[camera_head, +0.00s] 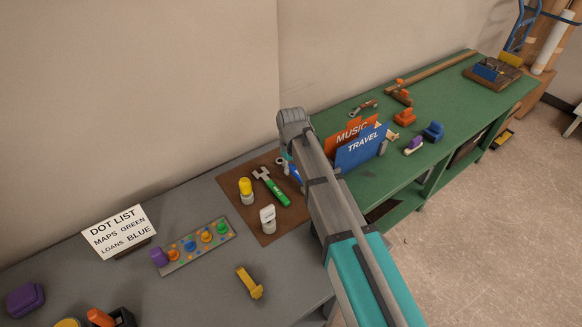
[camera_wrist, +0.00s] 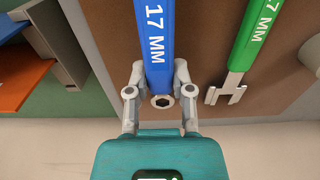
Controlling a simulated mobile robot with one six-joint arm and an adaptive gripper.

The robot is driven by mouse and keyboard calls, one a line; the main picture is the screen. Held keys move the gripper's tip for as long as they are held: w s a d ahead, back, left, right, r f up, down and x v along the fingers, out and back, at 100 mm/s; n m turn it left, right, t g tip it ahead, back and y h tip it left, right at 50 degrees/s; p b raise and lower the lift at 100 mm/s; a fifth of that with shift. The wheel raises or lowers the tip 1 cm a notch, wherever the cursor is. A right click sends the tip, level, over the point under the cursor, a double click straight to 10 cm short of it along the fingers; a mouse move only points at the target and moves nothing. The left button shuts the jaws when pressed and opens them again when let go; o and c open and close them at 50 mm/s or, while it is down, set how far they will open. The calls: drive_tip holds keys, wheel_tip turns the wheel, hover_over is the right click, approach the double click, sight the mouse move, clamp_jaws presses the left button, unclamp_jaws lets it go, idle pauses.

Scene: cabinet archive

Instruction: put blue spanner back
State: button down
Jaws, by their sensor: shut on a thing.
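The blue spanner (camera_wrist: 155,40) is marked 17 MM and has a grey ring end near my gripper. My gripper (camera_wrist: 157,75) is shut on it, a finger on each side of the shaft just above the ring end. In the head view only part of the blue spanner (camera_head: 293,172) shows beside my arm, at the right of the brown board (camera_head: 268,233). My arm hides the rest and most of the gripper there. I cannot tell whether the spanner touches the board. A green spanner (camera_head: 273,190), also marked 17 MM, lies on the board to the left.
A yellow-topped item (camera_head: 246,189) and a white-topped item (camera_head: 267,218) stand on the board. A blue TRAVEL folder (camera_head: 361,148) and orange MUSIC folder (camera_head: 349,132) stand close right of my arm. A DOT LIST sign (camera_head: 119,230) and dotted strip (camera_head: 197,246) are left.

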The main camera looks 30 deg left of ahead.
drive_tip(key=shift+f, duration=0.25)
drive_tip(key=shift+c, duration=2.1)
unclamp_jaws()
drive_tip(key=o, duration=0.4)
drive_tip(key=shift+r, duration=0.25)
drive_tip(key=shift+d+r+p, duration=0.1)
drive_tip(key=shift+r+p, duration=2.7)
drive_tip(key=shift+p, duration=0.05)
